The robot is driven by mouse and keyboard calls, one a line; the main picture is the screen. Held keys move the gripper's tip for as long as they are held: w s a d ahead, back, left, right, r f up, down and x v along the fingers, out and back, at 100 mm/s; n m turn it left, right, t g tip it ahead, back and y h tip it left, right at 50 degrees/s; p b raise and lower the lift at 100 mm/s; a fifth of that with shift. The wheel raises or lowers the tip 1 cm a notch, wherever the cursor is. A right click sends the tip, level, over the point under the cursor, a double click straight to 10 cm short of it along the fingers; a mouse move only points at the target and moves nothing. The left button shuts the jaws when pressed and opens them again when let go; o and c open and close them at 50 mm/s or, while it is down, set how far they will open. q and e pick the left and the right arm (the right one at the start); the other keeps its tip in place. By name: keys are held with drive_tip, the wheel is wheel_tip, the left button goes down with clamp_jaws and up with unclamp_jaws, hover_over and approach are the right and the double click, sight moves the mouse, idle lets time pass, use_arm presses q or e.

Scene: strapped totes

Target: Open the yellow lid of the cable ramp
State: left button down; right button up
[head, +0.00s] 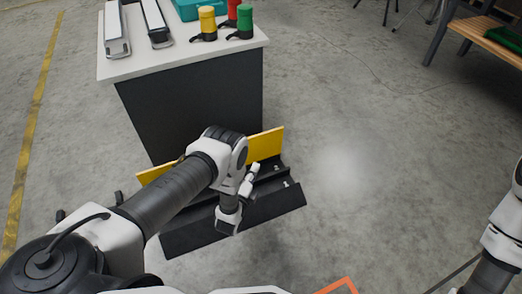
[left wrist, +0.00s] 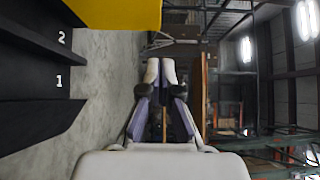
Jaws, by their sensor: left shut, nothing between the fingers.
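The cable ramp lies on the floor in front of a dark cabinet. Its black base (head: 275,208) has open channels. Its yellow lid (head: 265,146) stands raised along the back edge, close to the cabinet front. In the left wrist view the lid (left wrist: 115,12) is at the top and the black base (left wrist: 35,85), marked 1 and 2, is at the left. My left gripper (head: 252,173) is over the channels, in front of the lid. It also shows in the left wrist view (left wrist: 160,70), shut and empty. My arm hides the middle of the ramp. My right gripper is out of view.
The dark cabinet (head: 190,105) has a white top with yellow, red and green cylinders, a teal box (head: 200,8) and two long pale-topped items. A bench (head: 485,35) stands at the upper right. The floor right of the ramp is clear.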

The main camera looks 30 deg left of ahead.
use_arm(q)
drive_tip(key=b, duration=0.5)
approach(256, 135)
drive_tip(key=w+d, duration=0.5)
drive_tip(key=w+a+b, duration=0.2)
drive_tip(key=shift+w+a+f, duration=0.2)
drive_tip(key=shift+w+a, duration=0.1)
drive_tip(key=shift+w, duration=0.05)
drive_tip(key=shift+w+a+r, duration=0.1)
drive_tip(key=shift+w+a, duration=0.05)
drive_tip(key=shift+a, duration=0.05)
drive_tip(key=shift+r, duration=0.1)
drive_tip(key=w+a, duration=0.1)
drive_tip(key=w+a+n+g, duration=0.1)
drive_tip(key=shift+a+r, duration=0.2)
drive_tip(key=shift+a, duration=0.1)
drive_tip(key=shift+w+a, duration=0.2)
drive_tip(key=shift+w, duration=0.1)
